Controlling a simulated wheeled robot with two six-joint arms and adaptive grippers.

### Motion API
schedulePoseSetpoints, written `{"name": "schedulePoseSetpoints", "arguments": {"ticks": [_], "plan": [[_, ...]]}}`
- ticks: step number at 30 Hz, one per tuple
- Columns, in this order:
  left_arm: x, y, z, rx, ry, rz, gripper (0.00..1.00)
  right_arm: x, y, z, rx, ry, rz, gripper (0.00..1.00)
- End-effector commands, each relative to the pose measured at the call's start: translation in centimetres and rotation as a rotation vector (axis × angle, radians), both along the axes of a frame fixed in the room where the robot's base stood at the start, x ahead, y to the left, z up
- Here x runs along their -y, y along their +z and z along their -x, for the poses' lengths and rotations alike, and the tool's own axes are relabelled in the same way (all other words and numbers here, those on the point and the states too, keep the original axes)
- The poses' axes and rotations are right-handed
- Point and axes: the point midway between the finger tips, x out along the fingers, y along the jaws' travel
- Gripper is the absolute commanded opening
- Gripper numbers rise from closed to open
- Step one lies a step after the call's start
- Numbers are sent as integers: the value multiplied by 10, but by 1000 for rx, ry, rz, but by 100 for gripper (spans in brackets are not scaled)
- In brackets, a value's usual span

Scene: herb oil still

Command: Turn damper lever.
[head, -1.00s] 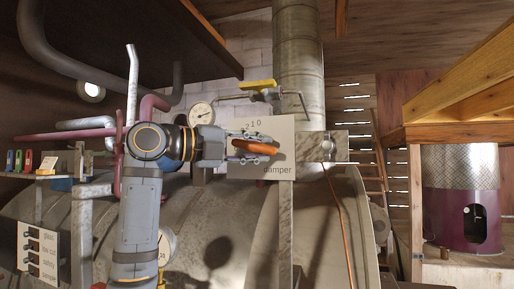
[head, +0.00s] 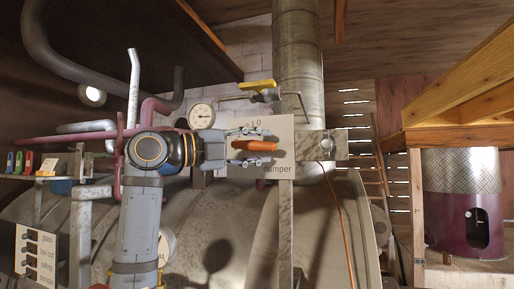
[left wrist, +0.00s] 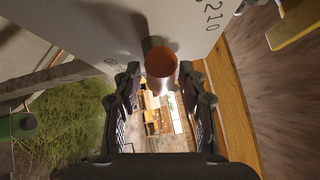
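The damper lever has an orange handle (head: 256,146), which lies nearly level in front of a pale plate (head: 284,129) marked with numbers and "damper". My left gripper (head: 262,146) reaches in from the left, with one finger above the handle and one below it. In the left wrist view the round orange handle (left wrist: 161,62) sits between the two spread fingers of my left gripper (left wrist: 161,78), with gaps showing on both sides. The gripper is open around the handle, not closed on it. The lever's pivot is hidden. My right gripper is not in view.
A large metal drum (head: 215,225) lies below, and a flue pipe (head: 300,60) rises behind the plate. A yellow-handled valve (head: 257,85) and a gauge (head: 202,116) are close above the gripper. A copper-coloured line (head: 338,215) runs down to the right.

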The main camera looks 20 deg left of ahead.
Motion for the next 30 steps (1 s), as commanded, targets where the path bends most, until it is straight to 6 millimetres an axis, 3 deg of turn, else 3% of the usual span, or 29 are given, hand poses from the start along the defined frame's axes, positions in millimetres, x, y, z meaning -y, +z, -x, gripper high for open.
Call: {"name": "schedulePoseSetpoints", "arguments": {"ticks": [10,22,30], "plan": [[-8,0,6,2,4,1,43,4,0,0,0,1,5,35],[-72,-9,68,0,8,-2,43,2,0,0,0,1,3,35],[-85,-11,84,1,0,-1,43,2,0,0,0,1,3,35]]}}
